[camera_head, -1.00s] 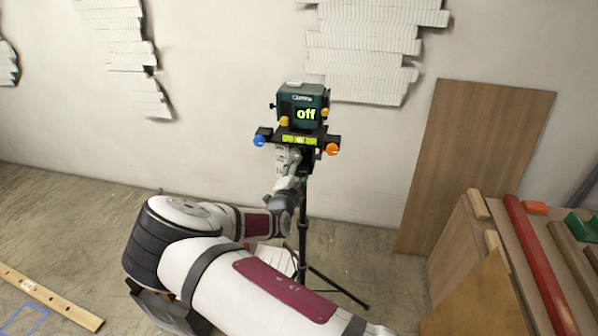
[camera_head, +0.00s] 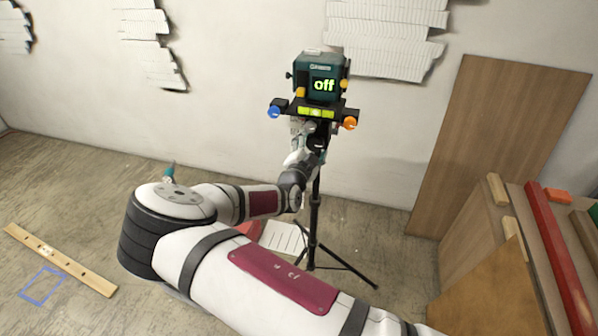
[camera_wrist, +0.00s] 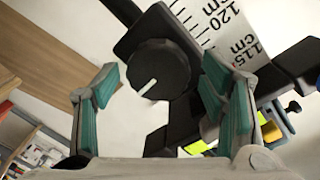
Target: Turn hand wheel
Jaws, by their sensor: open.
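The hand wheel, a round black knob (camera_wrist: 160,68) with a white mark, sits on a black mount in the wrist view. My gripper (camera_wrist: 160,84) is open, with a teal-padded finger to the left and right of the knob. I see no clear contact, and cannot tell the exact depth gap. In the head view, a dark teal device (camera_head: 318,66) reading "off" stands on a tripod (camera_head: 314,215). My gripper (camera_head: 304,150) is just below its mount and partly hides it; the black knob is not clear there.
A blue knob (camera_head: 274,112) and an orange knob (camera_head: 350,123) flank a yellow level (camera_head: 316,112) on the mount. A ruler scale (camera_wrist: 228,25) is close behind the knob. A wooden board (camera_head: 497,140) leans on the wall at the right.

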